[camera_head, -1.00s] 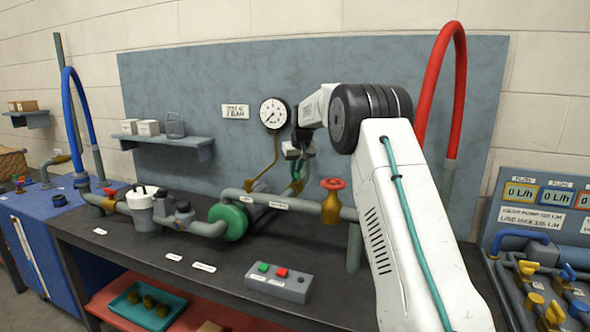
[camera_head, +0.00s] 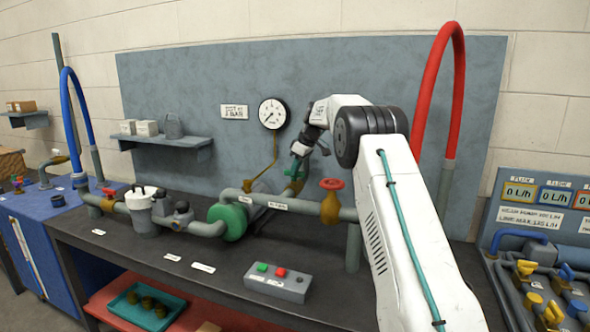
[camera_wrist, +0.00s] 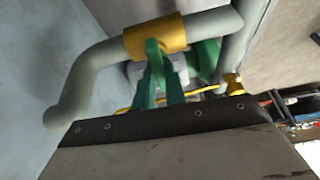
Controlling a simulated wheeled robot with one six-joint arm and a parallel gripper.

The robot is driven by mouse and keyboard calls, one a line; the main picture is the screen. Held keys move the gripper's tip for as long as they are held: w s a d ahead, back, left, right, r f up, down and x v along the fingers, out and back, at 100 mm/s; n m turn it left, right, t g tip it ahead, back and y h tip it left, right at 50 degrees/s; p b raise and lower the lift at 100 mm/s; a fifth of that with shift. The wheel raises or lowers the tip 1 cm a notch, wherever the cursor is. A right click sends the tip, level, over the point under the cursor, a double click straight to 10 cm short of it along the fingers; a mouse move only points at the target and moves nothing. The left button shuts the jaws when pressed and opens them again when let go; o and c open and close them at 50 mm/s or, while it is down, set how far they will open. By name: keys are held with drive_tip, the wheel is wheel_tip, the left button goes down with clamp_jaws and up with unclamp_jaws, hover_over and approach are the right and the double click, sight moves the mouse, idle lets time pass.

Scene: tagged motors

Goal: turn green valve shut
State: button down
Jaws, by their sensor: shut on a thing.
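The green valve has a brass-yellow body (camera_wrist: 157,37) on a bent grey pipe in the wrist view. Its green handle (camera_wrist: 154,62) rises from the body toward my gripper (camera_wrist: 157,85). My gripper is shut on this handle. The other green parts close by make the handle's exact outline hard to tell. In the head view my gripper (camera_head: 299,151) is at the valve, in front of the back panel and right of the round gauge. The valve there is small and partly hidden by my gripper and wrist.
A brass valve with a red handle (camera_head: 331,184) stands on the pipe just right of the green valve. A white gauge (camera_head: 273,113) hangs on the panel. A button box (camera_head: 278,283) sits on the bench front. A red hose (camera_head: 437,95) arches behind my arm.

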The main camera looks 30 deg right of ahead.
drive_tip(key=shift+n, duration=0.3)
idle(0.4)
drive_tip(key=c, duration=1.5)
unclamp_jaws()
drive_tip(key=shift+o, duration=0.2)
drive_tip(key=shift+v, duration=3.9)
